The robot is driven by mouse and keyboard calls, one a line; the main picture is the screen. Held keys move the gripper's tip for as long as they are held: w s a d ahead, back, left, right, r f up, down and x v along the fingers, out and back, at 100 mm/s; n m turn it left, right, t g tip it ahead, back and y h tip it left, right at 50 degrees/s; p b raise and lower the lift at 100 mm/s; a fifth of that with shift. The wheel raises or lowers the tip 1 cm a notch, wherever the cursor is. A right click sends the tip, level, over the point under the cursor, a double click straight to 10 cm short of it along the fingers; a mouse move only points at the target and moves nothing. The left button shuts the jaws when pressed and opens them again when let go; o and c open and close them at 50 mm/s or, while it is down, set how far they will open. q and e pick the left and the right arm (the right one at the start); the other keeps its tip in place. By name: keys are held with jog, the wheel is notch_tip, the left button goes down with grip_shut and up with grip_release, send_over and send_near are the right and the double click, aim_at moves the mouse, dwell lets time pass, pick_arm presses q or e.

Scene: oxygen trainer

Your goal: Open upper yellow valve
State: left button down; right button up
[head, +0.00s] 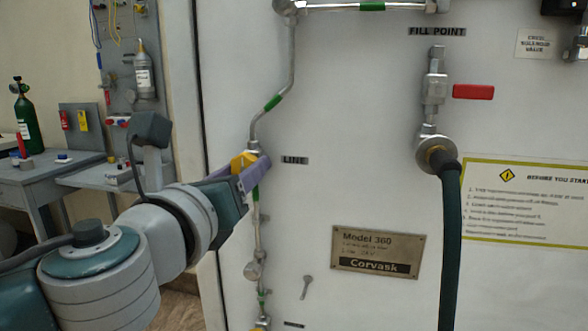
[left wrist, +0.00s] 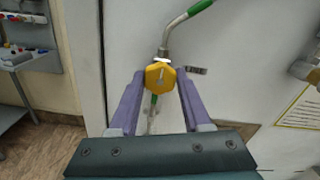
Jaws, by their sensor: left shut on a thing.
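The upper yellow valve (head: 243,162) sits on the thin metal pipe of the white panel, just left of the LINE label. My left gripper (head: 252,170) reaches it from the left, and its two purple fingers are closed on the yellow knob. In the left wrist view the knob (left wrist: 160,75) lies between the fingertips (left wrist: 160,80), one on each side. My right gripper does not show in either view.
A dark hose (head: 450,240) hangs from the FILL POINT fitting, below a red lever (head: 473,92). A Corvask plate (head: 378,252) is fixed on the panel. A workbench (head: 45,180) with a green cylinder (head: 27,122) stands at the left.

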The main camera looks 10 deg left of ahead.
pick_arm(q)
jog(key=n+b, duration=0.1)
jog(key=n, duration=1.8)
jog(key=shift+r, duration=0.1)
jog(key=n, duration=0.4)
jog(key=shift+p, duration=0.4)
jog(key=n+p, duration=0.1)
jog(key=n, duration=0.3)
jog(key=shift+r+n+p, duration=0.1)
jog(key=shift+n+p, duration=0.2)
jog(key=shift+p, duration=0.05)
jog(key=n+p, duration=0.2)
jog(key=n, duration=0.3)
jog(key=shift+n+p, duration=0.7)
jog(key=shift+n, duration=0.9)
